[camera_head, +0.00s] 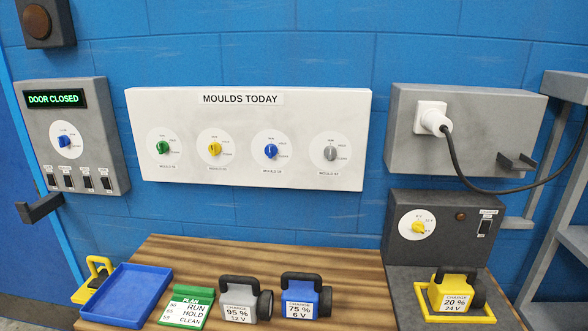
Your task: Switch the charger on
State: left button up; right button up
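The charger (398,202) is a dark grey unit at the right end of the wooden table. Its upright face carries a yellow dial (418,227) on a white disc, a small brown round light that looks unlit, and a black switch (484,228) under a small label. The switch's position is too small to tell. A yellow lamp or battery unit (456,290) labelled "CHARGE 20 % 24 V" sits in a yellow-edged cradle on the charger's base. A white plug (432,121) with a black cable is in the wall socket above. Neither gripper is in view.
On the table stand a blue tray (124,295), a green card stand (187,306), a grey unit (239,301) and a blue unit (305,296). A white "MOULDS TODAY" panel (250,180) hangs behind. The black cable (480,185) runs right towards a grey shelf frame.

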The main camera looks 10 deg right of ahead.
aim_at(484, 227)
jog(key=z, duration=1.4)
jog(key=i+l, duration=0.15)
jog(key=l, duration=0.2)
jog(key=i+l+z, duration=0.1)
jog(key=l, duration=0.3)
jog(key=i+l+z, duration=0.1)
jog(key=i+l, duration=0.15)
jog(key=l, duration=0.1)
